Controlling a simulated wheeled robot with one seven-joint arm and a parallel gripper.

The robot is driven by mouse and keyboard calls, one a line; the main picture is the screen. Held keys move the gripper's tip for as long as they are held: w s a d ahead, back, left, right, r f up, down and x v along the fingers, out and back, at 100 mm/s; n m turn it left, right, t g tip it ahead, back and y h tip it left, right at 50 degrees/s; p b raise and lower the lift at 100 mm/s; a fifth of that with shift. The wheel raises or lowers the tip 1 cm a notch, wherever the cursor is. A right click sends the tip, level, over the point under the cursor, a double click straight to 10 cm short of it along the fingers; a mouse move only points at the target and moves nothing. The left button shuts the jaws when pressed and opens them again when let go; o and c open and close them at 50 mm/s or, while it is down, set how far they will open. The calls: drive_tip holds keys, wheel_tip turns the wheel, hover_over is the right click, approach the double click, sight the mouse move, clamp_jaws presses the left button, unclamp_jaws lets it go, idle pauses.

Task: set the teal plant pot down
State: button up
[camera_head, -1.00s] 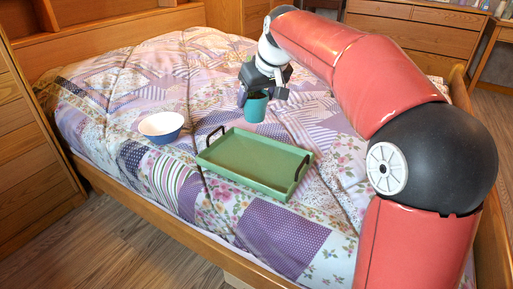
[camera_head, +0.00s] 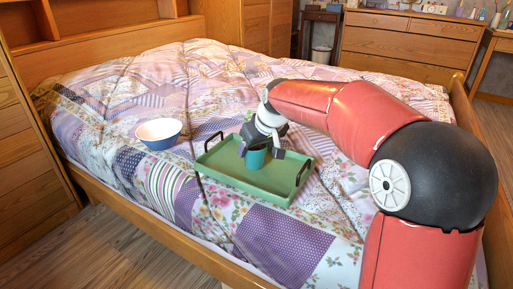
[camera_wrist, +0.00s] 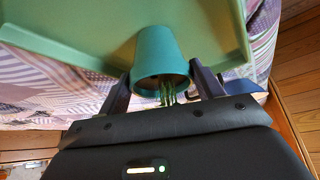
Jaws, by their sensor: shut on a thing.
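The teal plant pot (camera_head: 256,160) is upright, with its base against the green tray (camera_head: 225,176) as seen in the head view. I cannot tell whether it touches the tray floor. My gripper (camera_head: 263,150) is shut on the pot from above. In the wrist view the pot (camera_wrist: 158,50) sits between my two dark fingers (camera_wrist: 163,88), and green leaves show at its rim. The tray (camera_wrist: 70,30) fills much of the upper part of that view behind the pot.
A white and blue bowl (camera_head: 158,133) stands on the bed left of the tray. The tray has black handles at its ends. The patchwork quilt (camera_head: 290,240) is clear in front of the tray. A wooden bed rail (camera_head: 165,225) edges the bed.

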drive_tip(key=o, duration=1.2)
drive_tip(key=shift+o, duration=0.2)
drive_tip(key=shift+r, duration=0.25)
drive_tip(key=p+v, duration=0.2)
drive_tip(key=v, duration=1)
drive_tip(key=s+d+f+m+h, duration=0.1)
drive_tip(key=s+d+f, duration=0.2)
drive_tip(key=s, duration=0.6)
drive_tip(key=s+d+f+m+h, duration=0.1)
drive_tip(key=s+d+f+m, duration=0.1)
drive_tip(key=s, duration=0.7)
drive_tip(key=s+d+f+m, duration=0.2)
drive_tip(key=s+d+f, duration=0.2)
drive_tip(key=s, duration=0.5)
wheel_tip(320, 180, down, 2)
drive_tip(key=shift+s+h, duration=0.25)
drive_tip(key=shift+h, duration=0.15)
